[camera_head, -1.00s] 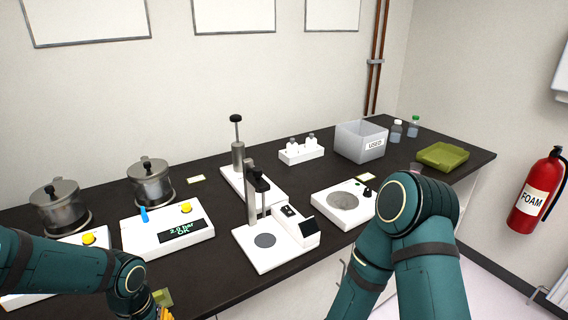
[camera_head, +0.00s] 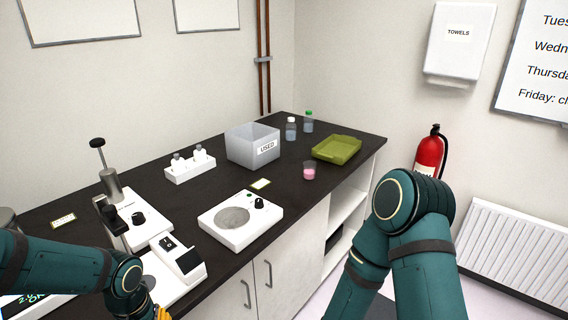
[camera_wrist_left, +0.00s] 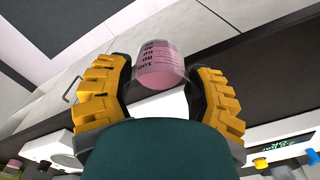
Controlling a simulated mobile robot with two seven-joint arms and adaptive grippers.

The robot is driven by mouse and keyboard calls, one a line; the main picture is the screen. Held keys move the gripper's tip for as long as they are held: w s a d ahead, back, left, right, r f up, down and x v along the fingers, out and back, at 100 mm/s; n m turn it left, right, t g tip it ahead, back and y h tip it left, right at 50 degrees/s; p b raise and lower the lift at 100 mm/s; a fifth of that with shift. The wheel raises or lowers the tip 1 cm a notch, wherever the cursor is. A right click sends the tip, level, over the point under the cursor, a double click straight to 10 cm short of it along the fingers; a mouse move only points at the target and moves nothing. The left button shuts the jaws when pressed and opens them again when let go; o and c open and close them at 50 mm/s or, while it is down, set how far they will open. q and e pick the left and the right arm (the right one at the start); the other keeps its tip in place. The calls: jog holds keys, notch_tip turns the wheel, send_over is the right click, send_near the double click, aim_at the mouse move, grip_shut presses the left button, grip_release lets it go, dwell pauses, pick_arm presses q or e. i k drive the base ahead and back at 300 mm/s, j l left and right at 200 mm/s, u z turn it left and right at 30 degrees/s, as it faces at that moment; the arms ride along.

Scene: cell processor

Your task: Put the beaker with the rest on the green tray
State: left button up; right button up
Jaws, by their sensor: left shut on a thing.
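A clear beaker of pink liquid with dark printed marks (camera_wrist_left: 162,62) sits between the yellow fingers of my left gripper (camera_wrist_left: 160,80) in the left wrist view. This gripper is shut on it. In the head view only a bit of yellow of my left gripper (camera_head: 161,313) shows at the bottom edge, and its held beaker is out of sight. The green tray (camera_head: 337,149) lies at the far right end of the bench, and it looks empty. Another small beaker with pink liquid (camera_head: 309,172) stands on the bench just in front of the tray. My right gripper is out of view.
Two bottles (camera_head: 291,130) (camera_head: 308,122) and a grey bin marked USED (camera_head: 253,146) stand behind and left of the tray. A white round-plate device (camera_head: 240,220), a white vial rack (camera_head: 190,168) and a press (camera_head: 125,210) occupy the bench. Dark bench around the pink beaker is clear.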

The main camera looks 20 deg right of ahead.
aim_at(337, 151)
jog(key=i+l+z, duration=0.2)
jog(key=i+l, duration=0.3)
jog(key=l, duration=0.25)
jog(key=i+l+z, duration=0.2)
jog(key=i+l, duration=1.65)
jog(key=l, duration=0.3)
jog(key=i+l, duration=0.15)
jog(key=i, duration=0.2)
jog(key=i+l, duration=0.1)
jog(key=i, duration=0.3)
